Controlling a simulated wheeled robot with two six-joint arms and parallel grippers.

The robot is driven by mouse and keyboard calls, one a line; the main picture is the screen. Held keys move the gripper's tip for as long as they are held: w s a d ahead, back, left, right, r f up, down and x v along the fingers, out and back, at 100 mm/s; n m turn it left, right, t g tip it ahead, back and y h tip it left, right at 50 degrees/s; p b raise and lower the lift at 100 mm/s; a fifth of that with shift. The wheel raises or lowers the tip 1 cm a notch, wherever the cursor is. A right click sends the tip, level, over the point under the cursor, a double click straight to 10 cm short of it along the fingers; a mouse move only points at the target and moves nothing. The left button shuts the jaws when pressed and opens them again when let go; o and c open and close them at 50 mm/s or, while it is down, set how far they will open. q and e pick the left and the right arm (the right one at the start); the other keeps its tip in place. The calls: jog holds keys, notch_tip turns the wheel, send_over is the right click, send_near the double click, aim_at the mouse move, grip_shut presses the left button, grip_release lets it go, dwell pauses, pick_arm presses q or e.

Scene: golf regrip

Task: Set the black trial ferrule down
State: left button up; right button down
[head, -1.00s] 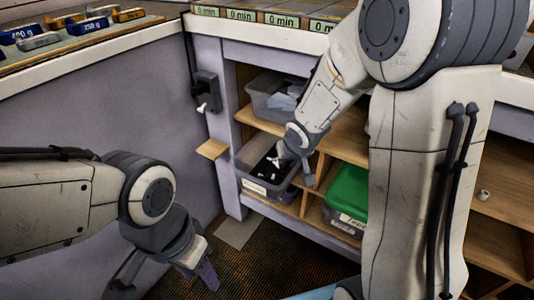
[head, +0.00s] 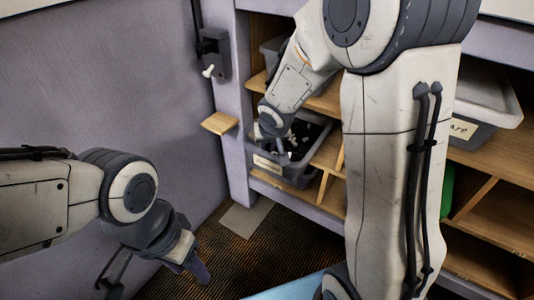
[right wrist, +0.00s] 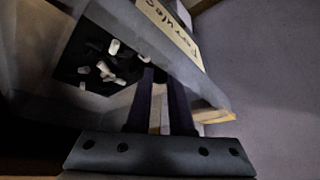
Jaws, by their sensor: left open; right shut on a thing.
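A grey bin (head: 294,174) stands in a shelf cubby in the head view, with a label on its front. In the right wrist view the bin (right wrist: 215,88) shows a handwritten label and holds several small white pieces (right wrist: 105,70) on a dark bottom. My right gripper (head: 282,151) reaches into the cubby at this bin's opening. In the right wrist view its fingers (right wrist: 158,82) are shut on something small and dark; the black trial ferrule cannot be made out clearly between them. My left gripper (head: 199,268) is open and empty, low over the floor at the left.
A small wooden ledge (head: 220,123) juts from the post left of the bin. A black holder (head: 212,55) with a white piece hangs above it. Wooden dividers (head: 326,187) stand right of the bin. Another bin (head: 478,108) sits on the right shelf.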

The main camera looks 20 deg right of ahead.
pick_arm(q)
jog(key=shift+f, duration=0.45)
pick_arm(e)
jog(key=shift+f, duration=0.5)
jog(key=shift+f, duration=0.15)
jog(key=c, duration=1.1)
grip_release()
pick_arm(q)
jog(key=shift+f, duration=0.2)
